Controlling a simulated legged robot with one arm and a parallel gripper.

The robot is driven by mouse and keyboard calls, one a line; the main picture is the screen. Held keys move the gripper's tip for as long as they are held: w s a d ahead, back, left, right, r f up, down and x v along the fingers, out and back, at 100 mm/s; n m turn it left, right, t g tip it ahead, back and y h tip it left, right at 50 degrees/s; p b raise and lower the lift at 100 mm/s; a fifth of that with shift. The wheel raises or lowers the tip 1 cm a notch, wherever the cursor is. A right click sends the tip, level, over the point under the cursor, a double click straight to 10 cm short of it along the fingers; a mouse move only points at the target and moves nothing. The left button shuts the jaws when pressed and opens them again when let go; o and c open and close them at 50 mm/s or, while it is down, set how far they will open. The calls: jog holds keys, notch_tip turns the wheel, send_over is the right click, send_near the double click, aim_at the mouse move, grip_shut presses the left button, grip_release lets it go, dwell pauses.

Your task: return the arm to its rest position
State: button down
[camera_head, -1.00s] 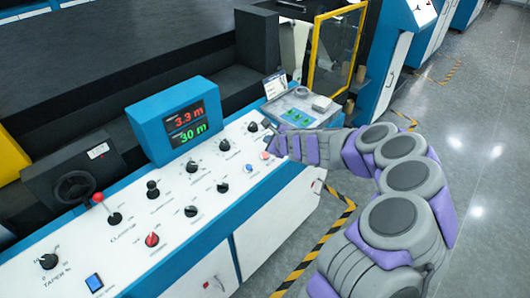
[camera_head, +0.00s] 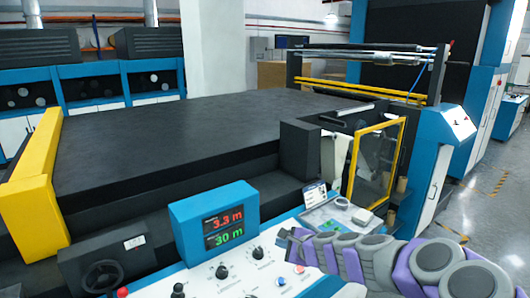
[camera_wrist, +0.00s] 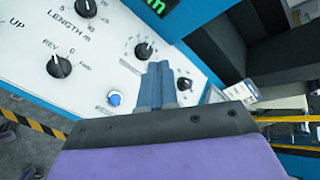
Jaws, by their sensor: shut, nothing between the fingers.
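My arm, grey with purple pads, reaches in from the lower right in the head view. My gripper (camera_head: 287,238) is at its end, over the right part of the white control panel (camera_head: 203,279), close to the small knobs and buttons. In the wrist view the gripper's blue-grey fingers (camera_wrist: 156,84) are together with nothing between them, above the panel (camera_wrist: 85,75). A blue button (camera_wrist: 114,98) and black knobs (camera_wrist: 59,66) show left of the fingers. I cannot tell the exact gap between fingertips and panel.
A blue display (camera_head: 214,220) reading 3.3 m and 30 m stands on the panel left of my gripper. A yellow-framed guard door (camera_head: 375,163) and a grey tray (camera_head: 343,216) are beyond my arm. Open floor (camera_head: 485,200) lies at the right.

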jog(key=s+a+r+n+g+y, duration=0.2)
jog(key=s+a+r+n, duration=0.4)
jog(key=s+a, duration=0.15)
jog(key=s+n+g+h, duration=0.1)
jog(key=s+n+g, duration=0.45)
jog(key=s, duration=0.85)
jog(key=s+d+f+n+g+h, duration=0.1)
jog(key=s+d+n+h, duration=0.1)
jog(key=s+d, duration=0.3)
jog(key=s+d+f+n+g+h, duration=0.1)
jog(key=s+d, duration=0.4)
jog(key=s, duration=0.7)
jog(key=s+d+f+n+g+h, duration=0.2)
jog(key=s+d+n+h, duration=0.1)
jog(key=s, duration=0.6)
jog(key=shift+d+f+n+h, duration=0.35)
jog(key=shift+d+h, duration=0.55)
jog(key=shift+d, duration=0.2)
jog(key=c, duration=1.9)
grip_release()
